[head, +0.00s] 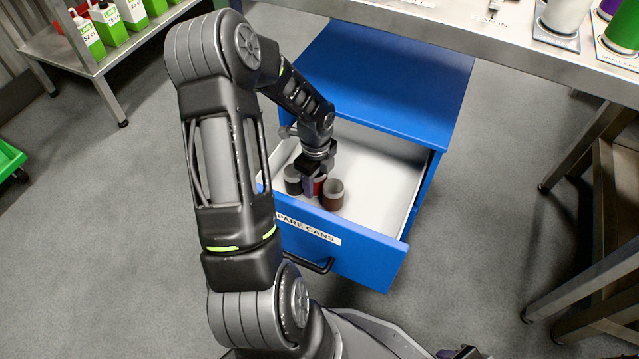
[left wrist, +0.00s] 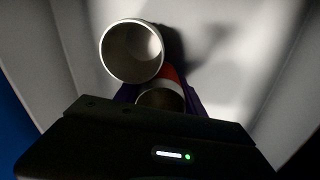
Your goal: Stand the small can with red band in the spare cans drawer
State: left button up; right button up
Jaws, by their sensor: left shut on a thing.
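The spare cans drawer (head: 385,190) is pulled open from a blue cabinet, with its label on the front. My left gripper (head: 314,184) reaches down inside it, shut on the small can with red band (head: 320,187). In the left wrist view, the can's red band (left wrist: 171,73) and open mouth (left wrist: 161,97) show between the purple fingers. It looks upright and low in the drawer; I cannot tell whether it touches the floor. A sliver of what seems my right gripper (head: 458,353) shows at the bottom edge of the head view; its jaws are unclear.
The drawer's right part is bare. The cabinet top (head: 400,70) overhangs the back. A metal bench (head: 480,45) stands behind.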

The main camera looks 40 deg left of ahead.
pick_arm(q)
jog(key=o, duration=1.3)
jog(key=shift+f, duration=0.1)
notch_tip(320, 180, up, 12)
jog(key=p, duration=0.5)
jog(key=shift+f, duration=0.25)
jog(key=shift+r, duration=0.4)
